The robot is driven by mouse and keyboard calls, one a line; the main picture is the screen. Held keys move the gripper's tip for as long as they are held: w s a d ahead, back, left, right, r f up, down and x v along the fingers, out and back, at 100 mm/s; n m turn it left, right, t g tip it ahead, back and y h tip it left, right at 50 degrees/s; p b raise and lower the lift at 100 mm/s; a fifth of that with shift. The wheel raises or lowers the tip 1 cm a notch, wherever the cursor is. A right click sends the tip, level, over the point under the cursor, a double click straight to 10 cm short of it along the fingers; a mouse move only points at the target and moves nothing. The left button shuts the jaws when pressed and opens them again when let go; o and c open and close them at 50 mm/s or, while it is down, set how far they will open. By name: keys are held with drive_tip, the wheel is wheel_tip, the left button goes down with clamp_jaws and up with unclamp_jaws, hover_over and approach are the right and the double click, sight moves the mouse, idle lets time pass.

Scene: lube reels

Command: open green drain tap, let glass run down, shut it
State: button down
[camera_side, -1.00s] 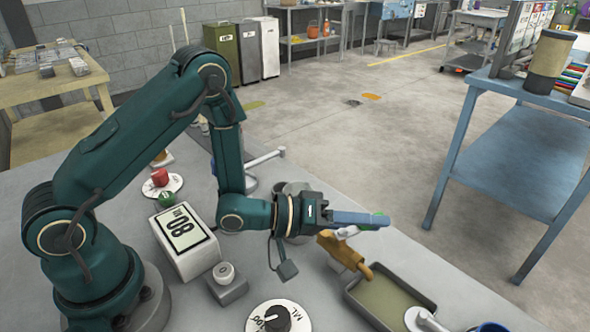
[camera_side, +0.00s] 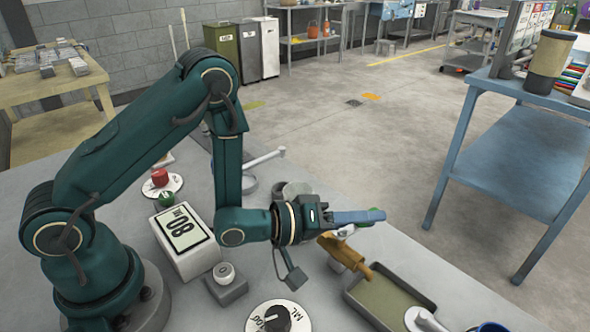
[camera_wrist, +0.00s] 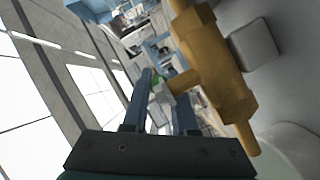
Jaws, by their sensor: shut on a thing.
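The brass tap body (camera_side: 345,252) fills the upper right of the wrist view (camera_wrist: 215,65). Its spout points down over a grey tray (camera_side: 352,297) with dull olive contents. The sight glass cannot be made out clearly.
A white box with a display (camera_side: 185,237), a button box (camera_side: 226,284) and a dial (camera_side: 276,318) stand left of the tray. A white round-ended item (camera_side: 424,318) and a blue rim (camera_side: 490,327) are at the front right. A blue bench (camera_side: 530,150) stands beyond.

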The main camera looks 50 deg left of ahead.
drive_tip(key=shift+a+n+t+y, duration=0.3)
drive_tip(key=shift+n+y, duration=0.4)
drive_tip(key=shift+y, duration=0.2)
drive_tip(key=c, duration=0.7)
unclamp_jaws()
drive_tip(key=shift+r, duration=0.1)
drive_tip(key=shift+r, duration=0.6)
wheel_tip(320, 180, up, 3)
drive_tip(key=shift+r, duration=0.15)
drive_tip(key=s+a+r, duration=0.1)
drive_tip(key=a+r, duration=0.5)
drive_tip(key=a, duration=0.5)
drive_tip(key=shift+s+a+r, duration=0.15)
drive_tip(key=shift+s+a, duration=0.15)
drive_tip(key=shift+s, duration=0.1)
